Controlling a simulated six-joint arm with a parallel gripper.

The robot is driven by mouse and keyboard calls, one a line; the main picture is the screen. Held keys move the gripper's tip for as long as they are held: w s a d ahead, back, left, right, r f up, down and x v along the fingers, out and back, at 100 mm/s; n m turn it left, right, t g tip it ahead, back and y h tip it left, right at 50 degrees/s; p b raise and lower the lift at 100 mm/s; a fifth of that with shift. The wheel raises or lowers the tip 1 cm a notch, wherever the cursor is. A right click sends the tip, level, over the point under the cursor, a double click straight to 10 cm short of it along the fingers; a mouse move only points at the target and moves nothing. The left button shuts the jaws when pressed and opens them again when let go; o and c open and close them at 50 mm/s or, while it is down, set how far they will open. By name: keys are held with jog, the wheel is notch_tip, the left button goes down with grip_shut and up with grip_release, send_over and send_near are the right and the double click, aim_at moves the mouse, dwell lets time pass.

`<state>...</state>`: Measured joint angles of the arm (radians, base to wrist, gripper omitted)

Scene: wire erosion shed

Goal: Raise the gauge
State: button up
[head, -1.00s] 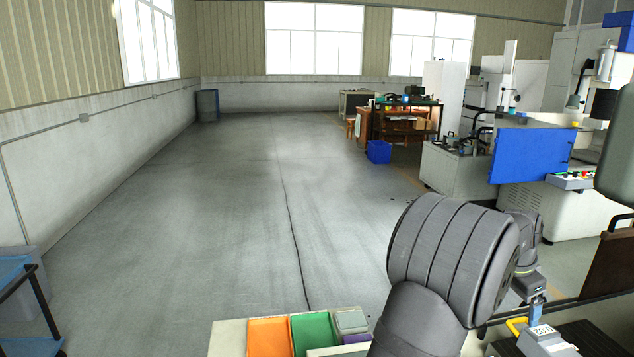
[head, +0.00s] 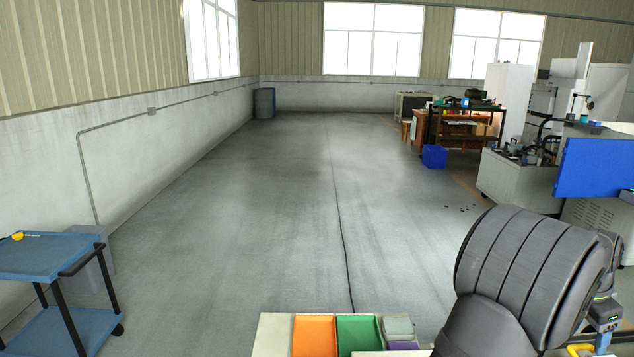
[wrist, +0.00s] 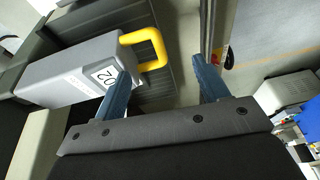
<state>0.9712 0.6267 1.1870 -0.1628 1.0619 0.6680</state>
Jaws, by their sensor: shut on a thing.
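The gauge (wrist: 70,76) is a grey block with a yellow handle (wrist: 160,44) and a white label reading 02. In the wrist view it lies at upper left. My gripper (wrist: 160,54) has its two blue fingers set apart, one over the label end of the gauge and one beyond the yellow handle. It is shut on the gauge, though the exact contact is hard to see. In the head view the gripper (head: 604,340) is at the bottom right corner, with the yellow handle (head: 579,350) beside it and most of the gauge cut off.
A dark ribbed surface (wrist: 158,88) lies beside the gauge. Orange (head: 314,337) and green (head: 358,335) bins stand at bottom centre. A blue cart (head: 45,257) is at left, machines and a blue panel (head: 597,168) at right. The middle floor is open.

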jog(key=shift+s+d+f+y, duration=0.15)
jog(key=shift+f+y, duration=0.05)
jog(key=shift+f, duration=0.4)
jog(key=shift+s+d+f+y, duration=0.1)
jog(key=shift+d+f+y, duration=0.1)
jog(key=shift+f, duration=0.4)
jog(key=c, duration=0.3)
jog(key=shift+s+r, duration=0.1)
jog(key=shift+r, duration=0.5)
jog(key=shift+c, duration=1.2)
jog(key=shift+d+r, duration=0.25)
jog(key=shift+r, duration=0.35)
grip_shut()
jog(key=shift+s+r, duration=0.3)
jog(key=shift+r, duration=0.5)
jog(key=shift+s+r, duration=0.35)
jog(key=shift+r, duration=0.45)
jog(key=shift+s+r, duration=0.3)
jog(key=shift+r, duration=0.5)
jog(key=s+r, duration=1)
jog(key=s, duration=0.1)
jog(key=shift+s+r, duration=0.25)
jog(key=shift+s, duration=0.1)
jog(key=o, duration=1.3)
grip_release()
jog(key=shift+o, duration=0.2)
jog(key=shift+r, duration=0.1)
